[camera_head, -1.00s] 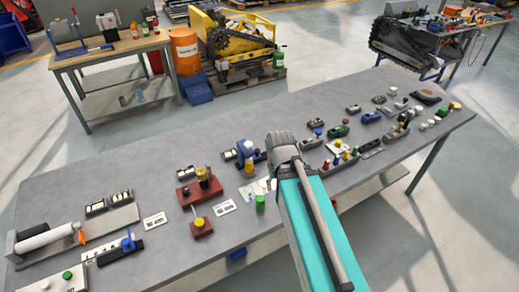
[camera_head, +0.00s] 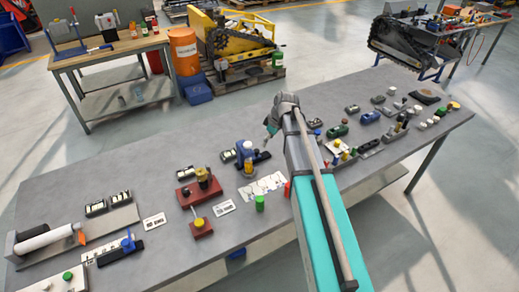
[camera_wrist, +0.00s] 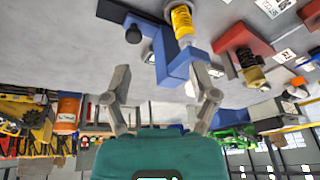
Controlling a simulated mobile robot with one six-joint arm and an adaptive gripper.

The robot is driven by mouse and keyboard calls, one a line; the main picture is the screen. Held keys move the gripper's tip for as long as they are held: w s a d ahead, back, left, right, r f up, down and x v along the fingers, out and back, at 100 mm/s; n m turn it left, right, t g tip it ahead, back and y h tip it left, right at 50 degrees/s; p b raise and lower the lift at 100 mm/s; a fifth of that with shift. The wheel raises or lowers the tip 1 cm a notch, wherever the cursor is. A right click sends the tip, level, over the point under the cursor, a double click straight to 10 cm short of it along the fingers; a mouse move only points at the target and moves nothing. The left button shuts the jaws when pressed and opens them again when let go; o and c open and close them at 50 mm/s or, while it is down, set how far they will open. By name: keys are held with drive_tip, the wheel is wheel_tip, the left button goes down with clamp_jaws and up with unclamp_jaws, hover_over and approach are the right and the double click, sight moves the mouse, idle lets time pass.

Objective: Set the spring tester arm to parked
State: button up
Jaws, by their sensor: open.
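A blue device (camera_head: 243,152) with a white top stands mid-bench, a yellow cylinder (camera_head: 249,169) in front and a dark bar (camera_head: 263,157) to its right. In the wrist view the blue device (camera_wrist: 172,62) shows close up, with the yellow cylinder (camera_wrist: 182,22) and a black knob (camera_wrist: 134,35). A red-based device (camera_head: 186,196) with a dark and brass upright stands to its left; the wrist view shows a coil spring (camera_wrist: 246,60) on it. No readable label tells which is the spring tester. My gripper (camera_wrist: 162,88) is open and empty, its fingers near the blue device; contact is unclear.
A red block with a yellow knob (camera_head: 199,224) and a green cylinder (camera_head: 260,202) stand near the front edge. White printed cards (camera_head: 224,207) lie between. Many small devices crowd the bench's right side. Bare bench (camera_head: 120,165) lies at the back left.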

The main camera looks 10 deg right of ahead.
sight(257, 150)
drive_tip(key=w+n, duration=0.1)
drive_tip(key=w+d, duration=0.1)
drive_tip(key=w, duration=0.1)
drive_tip(key=w+n, duration=0.1)
drive_tip(key=w, duration=0.1)
drive_tip(key=shift+w+d+r+n+y, duration=0.15)
drive_tip(key=shift+d+r+n+y, duration=0.15)
drive_tip(key=shift+d+r+y, duration=0.1)
drive_tip(key=shift+a+f, duration=0.1)
drive_tip(key=shift+f, duration=0.15)
drive_tip(key=b+x, duration=1.2)
drive_tip(key=x, duration=0.1)
drive_tip(key=shift+w+a+f+b, duration=0.1)
drive_tip(key=shift+w+f+b, duration=0.05)
drive_tip(key=shift+w+b, duration=0.15)
idle(0.4)
clamp_jaws()
